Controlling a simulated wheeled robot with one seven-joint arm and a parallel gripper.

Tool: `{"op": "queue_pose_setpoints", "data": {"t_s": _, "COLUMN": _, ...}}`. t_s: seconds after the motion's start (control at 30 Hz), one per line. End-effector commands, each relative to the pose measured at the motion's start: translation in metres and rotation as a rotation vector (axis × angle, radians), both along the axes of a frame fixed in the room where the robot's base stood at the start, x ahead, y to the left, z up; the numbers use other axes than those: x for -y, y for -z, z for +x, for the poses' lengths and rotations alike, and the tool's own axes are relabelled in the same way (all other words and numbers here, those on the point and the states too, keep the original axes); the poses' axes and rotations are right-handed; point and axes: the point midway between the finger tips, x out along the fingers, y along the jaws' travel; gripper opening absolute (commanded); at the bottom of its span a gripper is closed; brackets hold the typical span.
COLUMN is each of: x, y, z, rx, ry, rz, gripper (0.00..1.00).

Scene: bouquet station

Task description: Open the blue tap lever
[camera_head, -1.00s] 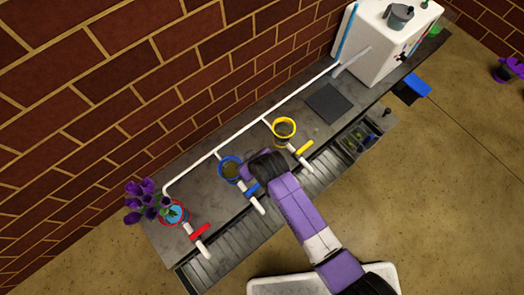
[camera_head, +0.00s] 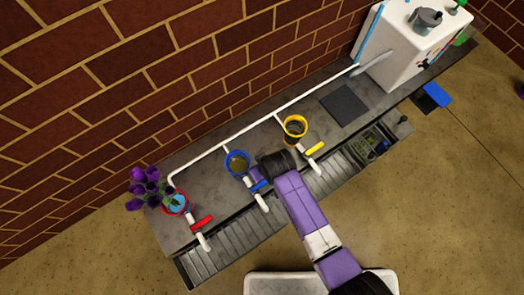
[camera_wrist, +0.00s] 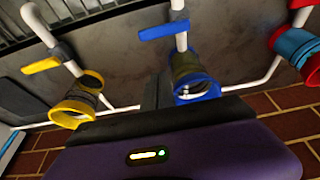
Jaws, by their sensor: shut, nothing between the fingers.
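The blue tap lever (camera_head: 259,186) sits on the white tap pipe (camera_head: 262,203) in front of the blue-rimmed pot (camera_head: 237,163). In the wrist view the lever (camera_wrist: 165,30) lies across the pipe, above the blue-rimmed pot (camera_wrist: 197,92) in the picture. My gripper (camera_head: 254,174) is close beside the lever in the head view, on its upper side; I cannot tell whether they touch. In the wrist view my narrow shut fingers (camera_wrist: 153,94) point up the picture, just left of the pot and below the lever, with nothing held.
A yellow lever (camera_head: 315,148) and yellow pot (camera_head: 295,126) stand to the right. A white pipe (camera_head: 235,134) runs behind, before the brick wall.

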Motion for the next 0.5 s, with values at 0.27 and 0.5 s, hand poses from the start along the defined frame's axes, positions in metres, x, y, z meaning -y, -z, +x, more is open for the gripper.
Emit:
{"op": "queue_pose_setpoints", "data": {"t_s": 0.27, "x": -0.009, "y": 0.050, "z": 0.013, "rx": 0.000, "ry": -0.001, "rz": 0.000, "gripper": 0.00}}
{"op": "queue_pose_setpoints", "data": {"t_s": 0.5, "x": -0.012, "y": 0.075, "z": 0.017, "rx": -0.002, "ry": 0.001, "rz": 0.000, "gripper": 0.00}}
